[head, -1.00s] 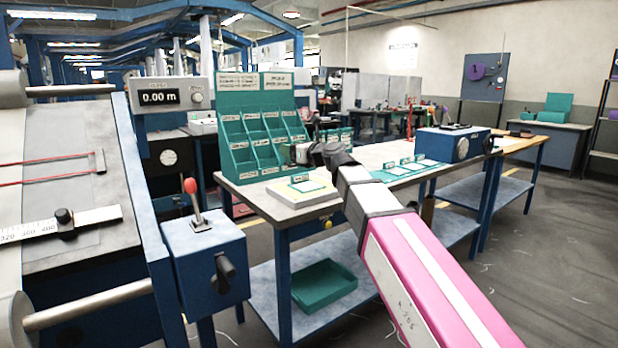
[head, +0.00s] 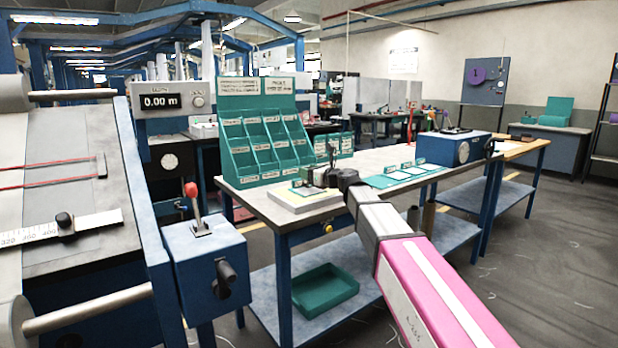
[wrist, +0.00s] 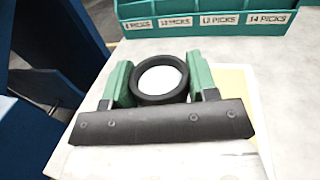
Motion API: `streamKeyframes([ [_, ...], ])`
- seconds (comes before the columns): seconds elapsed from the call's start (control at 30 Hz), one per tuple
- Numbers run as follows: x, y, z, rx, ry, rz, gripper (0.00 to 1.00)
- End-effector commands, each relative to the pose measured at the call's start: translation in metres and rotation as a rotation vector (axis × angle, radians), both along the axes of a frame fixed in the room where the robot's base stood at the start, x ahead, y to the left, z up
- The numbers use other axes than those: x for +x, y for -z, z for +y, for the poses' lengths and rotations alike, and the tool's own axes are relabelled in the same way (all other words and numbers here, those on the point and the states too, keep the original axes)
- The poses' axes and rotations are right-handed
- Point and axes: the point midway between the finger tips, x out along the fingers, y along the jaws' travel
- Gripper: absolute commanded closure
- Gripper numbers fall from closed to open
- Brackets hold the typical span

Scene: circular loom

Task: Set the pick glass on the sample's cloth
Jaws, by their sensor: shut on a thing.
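My gripper (wrist: 160,88) has green fingers shut on the pick glass (wrist: 160,76), a round black ring with a pale lens. In the head view my gripper (head: 322,178) is low over the sample stack (head: 303,204), a pale block with a yellowish layer on the near bench. The sample's cloth (head: 304,190) shows as a small green-edged patch on top, partly hidden by my gripper. In the wrist view the stack (wrist: 236,84) shows beneath and to the right of the glass; the fingers and dark gripper bar hide the rest. I cannot tell whether the glass touches the cloth.
A green rack (head: 262,150) of labelled compartments stands just behind the stack. Green cards (head: 395,174) and a blue instrument box (head: 450,147) are to the right. A blue machine with a red-knobbed lever (head: 196,205) is at left. A green tray (head: 325,288) lies on the lower shelf.

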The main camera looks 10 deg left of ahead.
Motion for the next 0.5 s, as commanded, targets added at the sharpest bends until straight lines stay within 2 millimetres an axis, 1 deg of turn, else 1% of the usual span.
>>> streamKeyframes([
  [0.03,0.000,0.008,0.000,-0.001,0.000,0.002,0.71],
  [0.1,0.000,0.014,0.000,0.000,0.000,0.001,0.71],
  [0.5,0.000,0.019,0.000,0.000,0.001,0.000,0.71],
])
